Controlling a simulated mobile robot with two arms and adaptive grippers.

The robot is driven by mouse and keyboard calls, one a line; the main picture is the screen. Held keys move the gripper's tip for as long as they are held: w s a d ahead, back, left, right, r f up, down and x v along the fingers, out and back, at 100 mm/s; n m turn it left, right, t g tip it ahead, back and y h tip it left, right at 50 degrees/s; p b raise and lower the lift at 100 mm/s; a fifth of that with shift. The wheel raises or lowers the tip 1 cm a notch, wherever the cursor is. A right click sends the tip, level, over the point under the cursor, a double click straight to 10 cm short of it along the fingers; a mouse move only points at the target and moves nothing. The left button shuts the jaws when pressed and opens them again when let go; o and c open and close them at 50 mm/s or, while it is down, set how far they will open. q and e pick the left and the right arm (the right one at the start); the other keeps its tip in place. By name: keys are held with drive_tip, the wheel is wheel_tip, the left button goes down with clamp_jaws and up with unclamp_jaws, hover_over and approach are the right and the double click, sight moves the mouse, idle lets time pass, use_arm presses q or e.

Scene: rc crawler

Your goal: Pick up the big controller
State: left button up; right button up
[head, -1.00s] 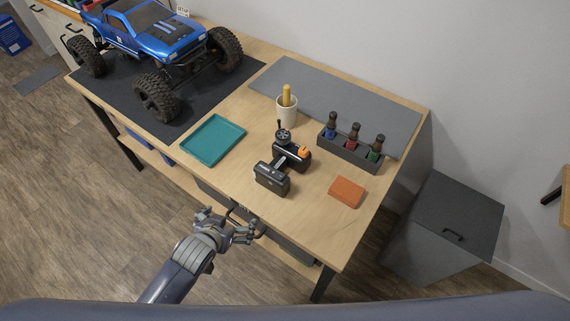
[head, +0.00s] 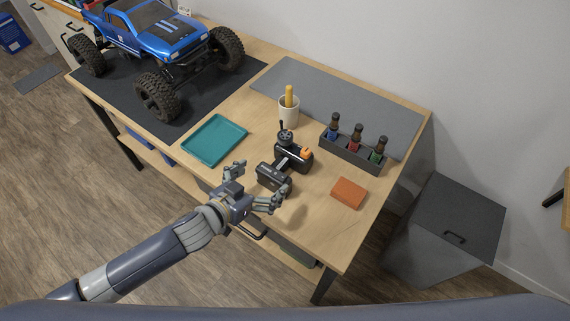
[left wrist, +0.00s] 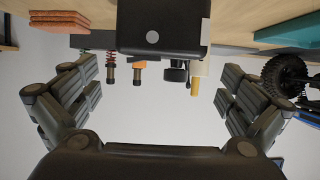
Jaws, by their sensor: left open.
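The big controller (head: 293,158) is a black hand-held transmitter with a blocky base, a grip, an orange part and a round knob. It lies on the wooden table, its base towards me. My left gripper (head: 258,184) is open at the table's front edge, its fingers spread to either side of the base's near end. In the left wrist view the dark base (left wrist: 163,28) is at the top, between the open fingers (left wrist: 160,82) and beyond their tips. I see no clear contact. My right gripper is not in view.
A teal tray (head: 215,140) lies left of the controller, and an orange block (head: 348,193) lies right. A blue crawler truck (head: 160,38) is at the back left.

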sight(278, 169)
use_arm(q)
drive_tip(key=x, duration=0.4)
drive_tip(key=shift+r, duration=0.1)
drive_tip(key=shift+f+p+x, duration=0.2)
drive_tip(key=shift+p+x, duration=0.05)
drive_tip(key=shift+x, duration=1.2)
drive_tip(key=shift+f+p+x, duration=0.2)
drive_tip(key=shift+x, duration=1.3)
drive_tip(key=shift+s+a, duration=0.15)
drive_tip(key=c, duration=1.1)
